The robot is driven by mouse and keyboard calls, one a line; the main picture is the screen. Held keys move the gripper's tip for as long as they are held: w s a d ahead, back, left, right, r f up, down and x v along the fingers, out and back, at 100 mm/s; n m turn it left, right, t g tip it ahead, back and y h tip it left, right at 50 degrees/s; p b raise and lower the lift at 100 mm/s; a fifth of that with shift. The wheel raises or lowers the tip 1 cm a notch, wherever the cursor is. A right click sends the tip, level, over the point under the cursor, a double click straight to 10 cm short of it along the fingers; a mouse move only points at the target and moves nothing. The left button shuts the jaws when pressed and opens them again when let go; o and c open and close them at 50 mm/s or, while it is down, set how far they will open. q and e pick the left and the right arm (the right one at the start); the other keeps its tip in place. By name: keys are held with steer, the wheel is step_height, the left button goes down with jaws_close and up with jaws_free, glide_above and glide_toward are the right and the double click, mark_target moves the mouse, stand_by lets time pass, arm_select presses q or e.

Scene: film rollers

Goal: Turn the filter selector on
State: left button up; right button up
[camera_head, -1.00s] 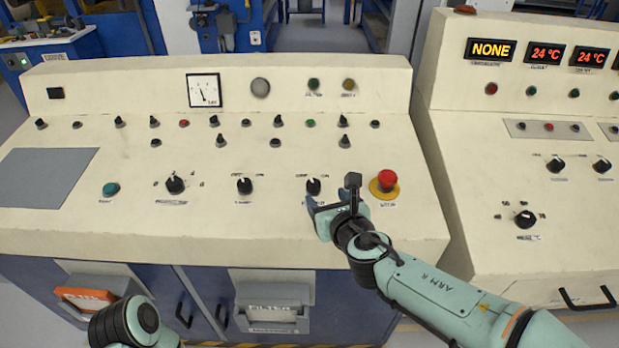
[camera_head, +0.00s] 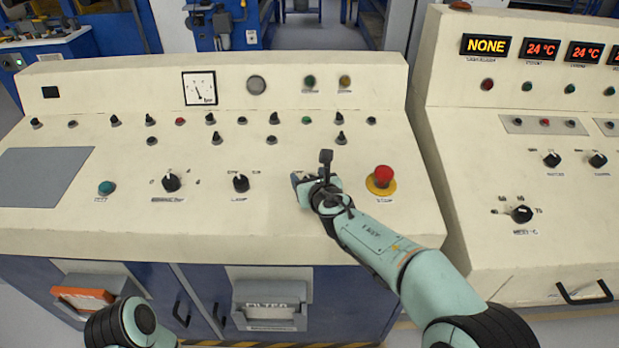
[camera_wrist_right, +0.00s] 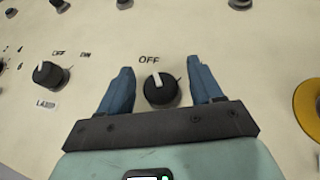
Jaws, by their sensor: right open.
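My right gripper (camera_head: 304,180) is low at the console, right of the LAMP selector (camera_head: 241,183). In the right wrist view, my open right gripper (camera_wrist_right: 160,72) has one blue finger on each side of a black selector knob (camera_wrist_right: 160,90), with small gaps. The knob's white mark points up and slightly left, towards the word OFF. The right finger covers the spot where ON would be printed. The knob's name label is hidden, so I cannot read whether it says filter. In the head view my gripper covers this knob. My left gripper is out of view.
A red emergency button (camera_head: 383,177) on a yellow base stands right of my right gripper. The LAMP knob also shows in the right wrist view (camera_wrist_right: 50,74). Several small switches line the panel behind. A second console (camera_head: 470,150) stands at the right.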

steer(key=c, duration=1)
steer(key=shift+o, duration=0.2)
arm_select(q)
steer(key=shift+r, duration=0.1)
